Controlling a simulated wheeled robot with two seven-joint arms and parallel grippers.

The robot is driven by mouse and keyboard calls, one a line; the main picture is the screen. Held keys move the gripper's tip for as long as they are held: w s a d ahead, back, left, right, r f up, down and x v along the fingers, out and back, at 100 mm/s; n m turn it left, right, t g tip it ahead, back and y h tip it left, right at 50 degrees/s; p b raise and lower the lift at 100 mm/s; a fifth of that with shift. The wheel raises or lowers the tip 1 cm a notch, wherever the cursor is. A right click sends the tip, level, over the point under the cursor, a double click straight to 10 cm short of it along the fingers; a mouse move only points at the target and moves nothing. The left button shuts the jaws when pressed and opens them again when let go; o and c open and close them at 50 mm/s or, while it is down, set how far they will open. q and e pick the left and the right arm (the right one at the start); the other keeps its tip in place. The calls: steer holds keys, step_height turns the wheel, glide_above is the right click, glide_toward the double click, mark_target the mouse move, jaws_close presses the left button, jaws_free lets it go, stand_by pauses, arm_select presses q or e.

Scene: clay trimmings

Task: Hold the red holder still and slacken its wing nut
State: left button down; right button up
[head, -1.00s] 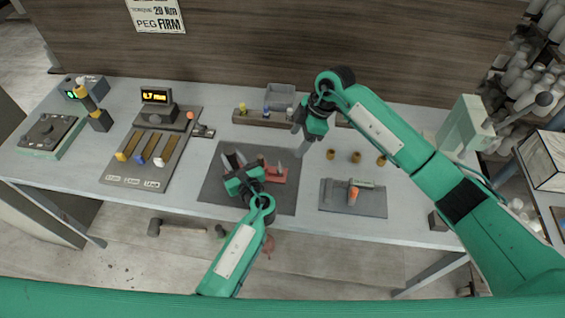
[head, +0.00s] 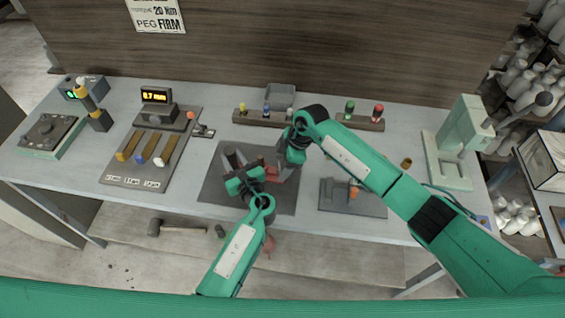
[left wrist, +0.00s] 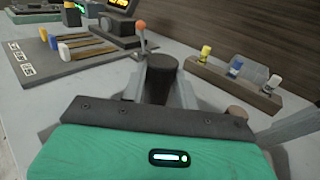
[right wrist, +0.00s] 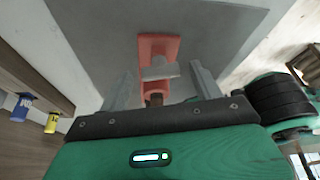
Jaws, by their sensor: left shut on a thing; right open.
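The red holder (head: 270,170) lies on the dark mat, partly hidden by my grippers in the head view. In the right wrist view its red body (right wrist: 158,45) shows with the grey wing nut (right wrist: 159,72) on it. My left gripper (head: 243,170) is shut at the holder's left side; in the left wrist view a dark round part (left wrist: 163,78) stands between its fingers. My right gripper (head: 283,168) is open, its fingers on either side of the wing nut in the right wrist view (right wrist: 160,88).
The dark mat (head: 225,190) lies under the holder. A rack (head: 258,119) with small bottles stands behind it, and a grey plate (head: 370,205) with an orange-tipped piece lies to the right. A slotted board (head: 125,170) is at the left.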

steer(key=c, duration=1)
steer(key=n, duration=0.1)
steer(key=n+g, duration=0.1)
steer(key=n, duration=0.2)
steer(key=shift+w+r+g+h, duration=0.1)
steer(key=shift+w+g+h, duration=0.2)
steer(key=shift+h, duration=0.1)
steer(key=n+g, duration=0.1)
steer(key=n, duration=0.3)
steer(key=shift+a+h, duration=0.15)
steer(key=shift+h, duration=0.25)
steer(key=n+h, duration=0.1)
steer(key=n, duration=0.3)
steer(key=n+g+h, duration=0.1)
steer(key=n, duration=0.2)
steer(key=shift+a+h, duration=0.3)
steer(key=n, duration=0.2)
steer(key=n+h, duration=0.1)
steer(key=n, duration=0.1)
steer(key=n+h, duration=0.1)
steer(key=n, duration=0.1)
steer(key=shift+a+n, duration=0.25)
steer(key=shift+n, duration=0.15)
steer(key=shift+h, duration=0.3)
